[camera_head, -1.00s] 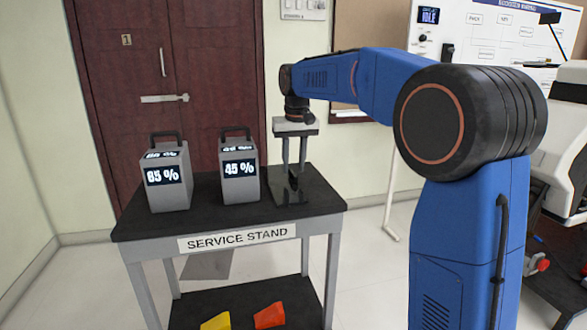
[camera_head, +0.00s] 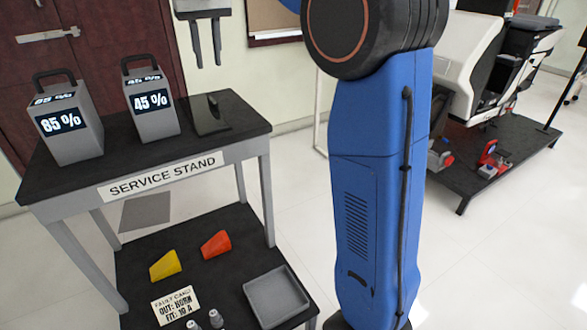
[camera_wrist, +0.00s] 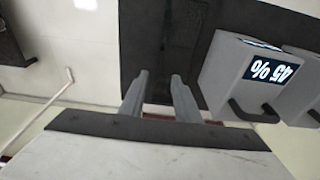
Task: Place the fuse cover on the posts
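A black plate with a raised dark grip, which looks like the fuse cover (camera_head: 212,114), lies on the service stand's top (camera_head: 240,117) near its right end. My gripper (camera_head: 206,66) is open and empty above it, with a clear gap between fingertips and plate. In the wrist view the gripper's two fingers (camera_wrist: 158,75) stand apart with nothing between them. The dark plate (camera_wrist: 165,40) lies beyond the tips there. I cannot make out the posts in any view.
The lower shelf holds a yellow piece (camera_head: 165,266), a red piece (camera_head: 215,244), a card (camera_head: 175,305) and a grey tray (camera_head: 275,297). A chassis rig (camera_head: 500,160) stands at right.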

